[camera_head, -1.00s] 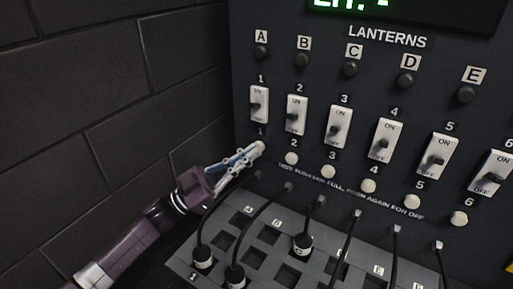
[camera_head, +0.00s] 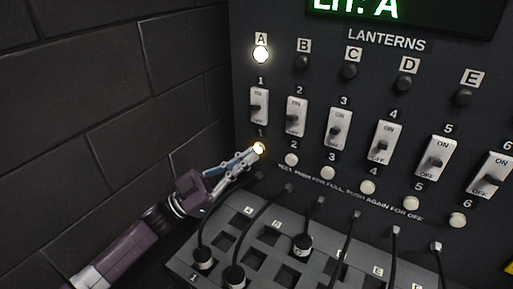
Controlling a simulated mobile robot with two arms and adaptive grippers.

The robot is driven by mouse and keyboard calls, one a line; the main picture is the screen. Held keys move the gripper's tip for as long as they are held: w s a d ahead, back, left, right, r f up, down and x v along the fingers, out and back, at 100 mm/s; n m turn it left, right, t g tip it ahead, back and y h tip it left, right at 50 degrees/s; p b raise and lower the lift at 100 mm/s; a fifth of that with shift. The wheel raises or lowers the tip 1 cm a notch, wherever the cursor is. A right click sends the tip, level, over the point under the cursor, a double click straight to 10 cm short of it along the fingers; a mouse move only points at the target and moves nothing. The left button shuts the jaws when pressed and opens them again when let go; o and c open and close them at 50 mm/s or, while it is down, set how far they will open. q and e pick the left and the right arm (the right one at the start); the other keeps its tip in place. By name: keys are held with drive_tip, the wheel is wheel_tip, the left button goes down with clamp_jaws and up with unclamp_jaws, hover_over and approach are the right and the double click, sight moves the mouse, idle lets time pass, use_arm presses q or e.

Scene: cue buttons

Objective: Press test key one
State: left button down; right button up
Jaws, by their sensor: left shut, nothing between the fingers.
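Test key one (camera_head: 258,149) is the leftmost round button in the row under the switches, and it glows warm white. My left gripper (camera_head: 250,156) is shut and empty, with its fingertips at the key, seemingly touching it. Lantern A (camera_head: 261,55) at the top left of the panel is lit bright white. The green display (camera_head: 385,8) at the top reads a line ending in "A", cut off by the picture's edge. My right gripper is not in view.
The other test keys (camera_head: 291,159) run to the right, unlit. Switches (camera_head: 297,117) stand above them, and lanterns B to E (camera_head: 350,71) are dark. Below, a sloped socket board (camera_head: 212,270) holds black cables and plugs. A dark brick wall (camera_head: 120,110) is at left.

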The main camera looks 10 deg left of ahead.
use_arm(q)
drive_tip(key=s+a+p, duration=0.2)
drive_tip(key=s, duration=0.3)
drive_tip(key=shift+s+a, duration=0.15)
drive_tip(key=shift+s, duration=0.15)
idle(0.4)
